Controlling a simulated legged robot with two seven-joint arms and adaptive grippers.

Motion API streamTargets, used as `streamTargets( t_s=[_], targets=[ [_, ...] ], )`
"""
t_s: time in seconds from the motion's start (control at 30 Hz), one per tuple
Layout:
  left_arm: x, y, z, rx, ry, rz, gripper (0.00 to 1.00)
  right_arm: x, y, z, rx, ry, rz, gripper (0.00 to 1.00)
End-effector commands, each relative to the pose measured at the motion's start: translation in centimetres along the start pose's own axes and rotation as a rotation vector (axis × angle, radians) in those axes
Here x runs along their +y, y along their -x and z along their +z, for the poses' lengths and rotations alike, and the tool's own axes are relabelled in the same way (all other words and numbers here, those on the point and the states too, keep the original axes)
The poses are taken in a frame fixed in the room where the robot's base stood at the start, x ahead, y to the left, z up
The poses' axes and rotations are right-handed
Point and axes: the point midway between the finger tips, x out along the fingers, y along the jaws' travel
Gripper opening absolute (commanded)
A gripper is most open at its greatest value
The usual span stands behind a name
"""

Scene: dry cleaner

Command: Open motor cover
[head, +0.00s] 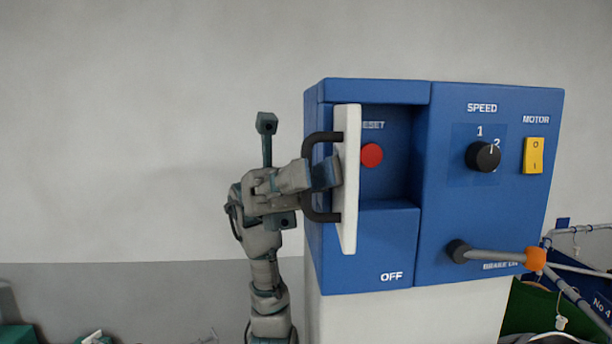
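The motor cover (348,190) is a white panel with a dark curved handle (309,150), at the left side of the blue control box (480,220). It stands swung out, seen nearly edge-on, and the recess behind it shows a red reset button (371,155). My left gripper (325,174) is at the middle of the handle, its fingers overlapping the cover's outer side. The fingertips are partly hidden at the handle, so their grip on it is unclear. My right gripper is not in view.
The box carries a black speed knob (483,157), a yellow motor switch (534,155) and a brake lever with an orange end (535,259). Metal rails and a blue cart (597,300) stand at the lower right. The wall area left of my arm is clear.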

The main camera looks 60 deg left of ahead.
Motion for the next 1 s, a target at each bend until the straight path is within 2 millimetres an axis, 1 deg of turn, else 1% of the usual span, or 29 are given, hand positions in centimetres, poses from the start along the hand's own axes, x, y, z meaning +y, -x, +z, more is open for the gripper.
streamTargets(
  t_s=[0.07,0.17,0.27,0.5,0.63,0.7,0.8,1.0],
  targets=[
    [0.0,0.2,0.0,-0.001,0.000,0.000,0.20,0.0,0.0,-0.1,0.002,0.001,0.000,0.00],
    [0.0,1.0,0.0,-0.001,0.001,0.002,0.20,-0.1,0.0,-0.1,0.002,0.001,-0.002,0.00],
    [0.1,2.8,0.0,-0.003,0.002,0.004,0.20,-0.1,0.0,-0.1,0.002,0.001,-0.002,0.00],
    [0.3,8.4,0.0,-0.004,0.004,0.003,0.20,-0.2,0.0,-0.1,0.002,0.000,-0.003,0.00],
    [0.3,10.6,0.0,-0.003,0.004,0.002,0.20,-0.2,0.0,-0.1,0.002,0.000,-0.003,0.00],
    [0.3,11.4,0.0,-0.003,0.003,0.001,0.20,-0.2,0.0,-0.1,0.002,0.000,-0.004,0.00],
    [0.3,11.9,-0.1,0.000,0.001,0.002,0.20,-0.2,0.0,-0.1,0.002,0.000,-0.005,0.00],
    [0.3,11.9,-0.1,0.001,0.001,0.001,0.20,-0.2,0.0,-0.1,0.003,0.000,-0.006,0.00]
  ],
)
